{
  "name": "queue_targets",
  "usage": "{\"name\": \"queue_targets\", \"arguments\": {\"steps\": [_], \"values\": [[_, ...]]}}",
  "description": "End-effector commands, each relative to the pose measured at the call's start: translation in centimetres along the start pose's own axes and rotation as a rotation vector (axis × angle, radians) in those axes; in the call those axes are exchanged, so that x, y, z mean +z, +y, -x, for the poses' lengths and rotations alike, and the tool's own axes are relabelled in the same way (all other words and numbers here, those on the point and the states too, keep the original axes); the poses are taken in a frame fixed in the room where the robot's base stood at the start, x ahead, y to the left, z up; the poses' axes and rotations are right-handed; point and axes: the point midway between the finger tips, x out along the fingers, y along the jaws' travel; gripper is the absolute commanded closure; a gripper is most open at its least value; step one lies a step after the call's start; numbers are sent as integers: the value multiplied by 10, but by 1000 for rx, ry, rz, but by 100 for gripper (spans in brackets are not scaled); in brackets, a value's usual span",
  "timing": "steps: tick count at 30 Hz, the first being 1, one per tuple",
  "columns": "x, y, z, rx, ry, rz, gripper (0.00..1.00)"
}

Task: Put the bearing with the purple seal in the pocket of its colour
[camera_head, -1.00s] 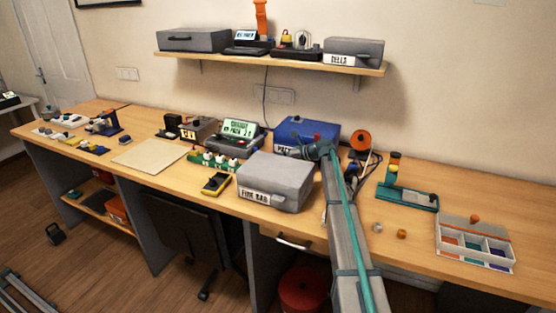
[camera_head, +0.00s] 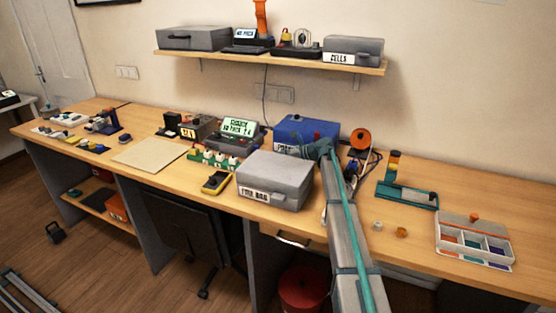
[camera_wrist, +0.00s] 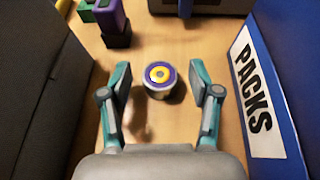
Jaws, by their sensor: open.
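The bearing with the purple seal (camera_wrist: 161,75) stands on the bench in the wrist view; its round top has a purple ring and a yellow centre. My gripper (camera_wrist: 159,88) is open, its fingers apart on the left and right of the bearing, with clear gaps; I cannot tell how far above it they are. In the head view the bearing and fingertips are hidden around the grey case and my arm. The pocket tray (camera_head: 438,246) is at the right of the bench, with orange-red, teal and purple pockets (camera_head: 495,254).
The blue PACKS box (camera_wrist: 285,90) stands close on the right in the wrist view, and a dark wall (camera_wrist: 35,80) on the left. Purple and green blocks (camera_wrist: 108,18) are beyond. Two small bearings (camera_head: 377,225) (camera_head: 402,232) lie left of the tray.

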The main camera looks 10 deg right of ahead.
Motion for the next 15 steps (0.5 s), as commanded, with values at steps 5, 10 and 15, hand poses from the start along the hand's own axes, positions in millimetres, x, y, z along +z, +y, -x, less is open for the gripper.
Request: {"name": "queue_targets", "arguments": {"steps": [5,10,15], "values": [[-2,0,23,-2,0,0,38],[-2,0,56,-3,0,-1,38],[-2,0,88,-2,0,-1,38]]}}
